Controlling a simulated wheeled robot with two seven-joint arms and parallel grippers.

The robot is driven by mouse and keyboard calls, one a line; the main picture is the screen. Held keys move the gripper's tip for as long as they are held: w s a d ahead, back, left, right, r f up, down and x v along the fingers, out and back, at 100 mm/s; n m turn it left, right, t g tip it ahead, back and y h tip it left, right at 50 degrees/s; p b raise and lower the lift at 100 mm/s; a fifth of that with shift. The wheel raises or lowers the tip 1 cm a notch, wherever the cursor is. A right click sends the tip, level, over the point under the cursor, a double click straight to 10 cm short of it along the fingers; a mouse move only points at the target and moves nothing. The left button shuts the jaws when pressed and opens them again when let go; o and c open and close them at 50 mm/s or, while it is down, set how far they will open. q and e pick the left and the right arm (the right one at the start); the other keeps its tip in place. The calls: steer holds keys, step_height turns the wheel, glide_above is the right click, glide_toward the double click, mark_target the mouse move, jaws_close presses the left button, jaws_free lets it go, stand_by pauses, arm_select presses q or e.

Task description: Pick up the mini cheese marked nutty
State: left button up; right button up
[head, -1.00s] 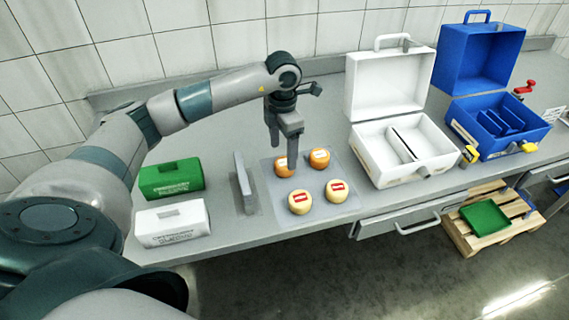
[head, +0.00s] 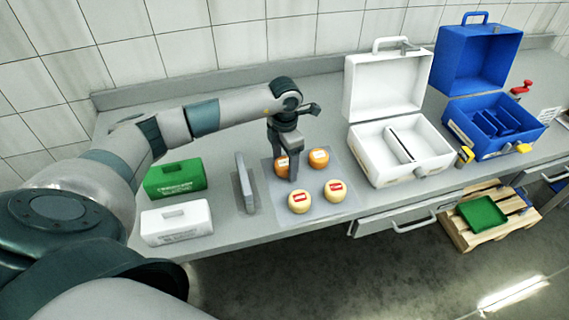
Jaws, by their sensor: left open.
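Several mini cheeses sit on a grey mat (head: 262,204). At the back are an orange cheese with a white label (head: 319,159) and another orange cheese (head: 281,165), partly hidden by my gripper. At the front are two pale yellow cheeses with red labels, one at the left (head: 299,203) and one at the right (head: 335,191). The label words are too small to read, so I cannot tell which is marked nutty. My left gripper (head: 292,178) points down, open, among the cheeses, close to the back left one. Whether it touches any cheese is unclear.
A grey upright plate (head: 245,182) stands left of the mat. Green (head: 174,179) and white (head: 176,222) boxes lie further left. An open white case (head: 371,166) stands right of the mat, with an open blue case (head: 489,137) beyond it.

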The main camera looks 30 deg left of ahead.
mark_target(285, 162)
stand_by(0.4)
arm_select(q)
steer(key=c, duration=1.2)
steer(key=shift+r, duration=0.1)
steer(key=shift+w+r+b, duration=0.1)
steer(key=shift+r+b, duration=0.4)
step_height(285, 162, up, 2)
steer(key=shift+r+b, duration=0.2)
steer(key=shift+b, duration=0.6)
steer(key=shift+s+d+r+b, duration=0.65)
steer(key=shift+d+r, duration=0.6)
steer(key=shift+d, duration=0.6)
steer(key=shift+s+d+r+b, duration=0.65)
steer(key=shift+d+r, duration=0.6)
steer(key=shift+d, duration=0.65)
steer(key=shift+s+d+r+b, duration=0.65)
steer(key=shift+d+r, duration=0.6)
steer(key=shift+d, duration=0.6)
